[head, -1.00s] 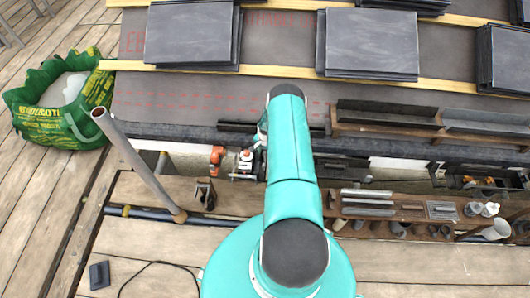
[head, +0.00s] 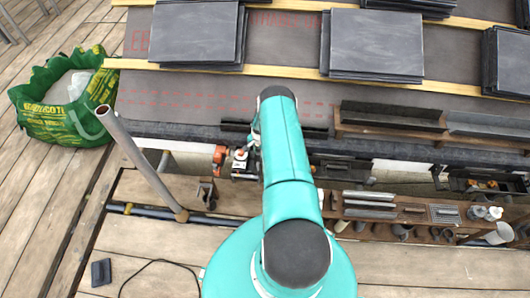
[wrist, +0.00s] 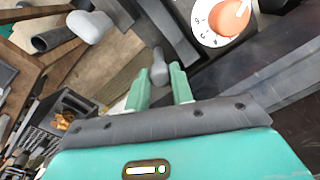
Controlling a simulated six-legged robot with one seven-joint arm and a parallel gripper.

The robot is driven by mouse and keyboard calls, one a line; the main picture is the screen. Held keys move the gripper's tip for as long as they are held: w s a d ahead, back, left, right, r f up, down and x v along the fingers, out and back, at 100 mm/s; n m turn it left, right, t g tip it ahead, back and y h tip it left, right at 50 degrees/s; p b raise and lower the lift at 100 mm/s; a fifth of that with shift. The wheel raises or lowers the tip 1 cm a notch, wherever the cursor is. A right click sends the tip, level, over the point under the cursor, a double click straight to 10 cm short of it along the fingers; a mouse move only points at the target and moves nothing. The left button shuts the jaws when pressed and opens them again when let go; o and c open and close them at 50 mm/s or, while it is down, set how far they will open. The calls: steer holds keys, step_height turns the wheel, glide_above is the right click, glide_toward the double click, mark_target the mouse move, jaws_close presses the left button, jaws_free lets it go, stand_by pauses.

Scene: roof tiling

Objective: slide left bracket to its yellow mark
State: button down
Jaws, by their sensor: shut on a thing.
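In the wrist view the two green fingers of my gripper (wrist: 160,70) are closed about a small grey rounded handle (wrist: 158,60). I cannot tell for sure whether this handle belongs to the left bracket. Beside it is a white dial with an orange knob (wrist: 230,17). A second grey rounded knob (wrist: 90,26) stands at the upper left. In the head view my arm hides the gripper and what it holds. A black pipe (head: 150,211) on the boards has a yellow band (head: 127,208) near its left end. A small dark metal bracket (head: 206,191) stands near this pipe.
A slanted grey pole (head: 140,160) stands left of my arm. A green bag (head: 65,108) sits at the far left. Stacks of slates (head: 375,45) lie on the roof battens. A wooden shelf with metal pieces (head: 370,205) is at the right. A cable lies in front.

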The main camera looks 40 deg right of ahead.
steer(key=c, duration=1.2)
jaws_free()
steer(key=shift+r, duration=0.15)
step_height(320, 180, up, 14)
steer(key=shift+s+f, duration=0.2)
steer(key=shift+s, duration=0.15)
